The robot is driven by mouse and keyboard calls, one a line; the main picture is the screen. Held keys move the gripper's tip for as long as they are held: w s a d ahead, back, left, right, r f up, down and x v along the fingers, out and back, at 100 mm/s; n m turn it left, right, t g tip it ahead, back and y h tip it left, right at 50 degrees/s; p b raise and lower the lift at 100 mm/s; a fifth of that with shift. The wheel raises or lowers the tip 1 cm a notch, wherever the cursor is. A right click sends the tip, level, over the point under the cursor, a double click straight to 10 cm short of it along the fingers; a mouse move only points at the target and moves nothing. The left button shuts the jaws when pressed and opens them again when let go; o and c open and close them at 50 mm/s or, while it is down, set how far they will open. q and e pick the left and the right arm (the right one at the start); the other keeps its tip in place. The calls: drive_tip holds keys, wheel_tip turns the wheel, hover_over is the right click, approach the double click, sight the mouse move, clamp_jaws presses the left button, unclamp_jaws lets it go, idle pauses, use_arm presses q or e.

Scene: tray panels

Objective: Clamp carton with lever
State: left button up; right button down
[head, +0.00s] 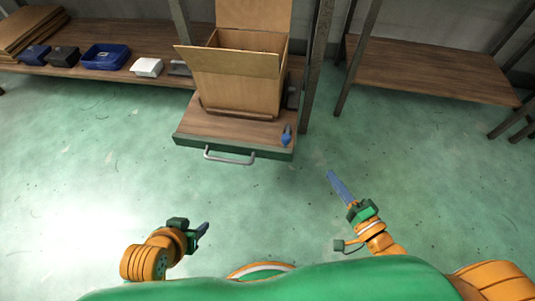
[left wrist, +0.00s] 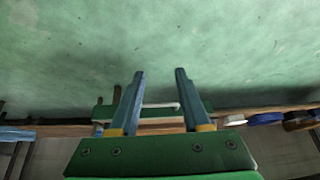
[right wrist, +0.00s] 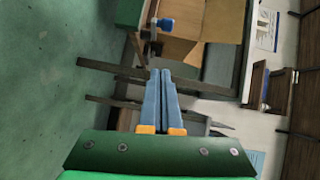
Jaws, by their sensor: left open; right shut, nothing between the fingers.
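An open cardboard carton (head: 238,88) stands on a wooden-topped tray (head: 230,130) with a green front edge and a grey handle (head: 229,157). A small blue lever (head: 286,134) is at the tray's front right corner. The lever also shows in the right wrist view (right wrist: 165,24), beside the carton (right wrist: 190,45). My left gripper (head: 203,229) is open and empty, well in front of the tray; its fingers are apart in the left wrist view (left wrist: 160,75). My right gripper (head: 332,175) is shut and empty, to the right of the tray and apart from the lever.
A wooden shelf at the left holds blue and dark bins (head: 105,57), a white box (head: 147,67) and flat cardboard (head: 32,28). Metal posts (head: 318,70) stand right of the carton. An empty wooden shelf (head: 430,70) is at the right. The green floor before the tray is clear.

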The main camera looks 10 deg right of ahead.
use_arm(q)
drive_tip(key=shift+r, duration=0.2)
use_arm(e)
drive_tip(key=shift+w+r+m, duration=0.1)
drive_tip(key=shift+r+m, duration=0.15)
drive_tip(key=shift+m, duration=0.05)
drive_tip(key=shift+a, duration=0.1)
use_arm(q)
drive_tip(key=w+d+r+t+h+b, duration=0.2)
drive_tip(key=w+d+r+t, duration=0.1)
drive_tip(key=w+r+t, duration=0.5)
use_arm(e)
approach(287, 135)
drive_tip(key=w+d+f, duration=0.2)
drive_tip(key=w+d, duration=0.1)
drive_tip(key=w, duration=0.1)
use_arm(q)
wheel_tip(287, 135, up, 12)
drive_tip(key=w+d+m+t+h+b, duration=0.1)
drive_tip(key=w+d+t+h, duration=0.1)
drive_tip(key=t, duration=0.4)
drive_tip(key=shift+w, duration=0.4)
use_arm(e)
drive_tip(key=a, duration=0.1)
drive_tip(key=w+a, duration=0.1)
drive_tip(key=a, duration=0.1)
drive_tip(key=shift+w+a+r, duration=0.2)
drive_tip(key=shift+w, duration=0.05)
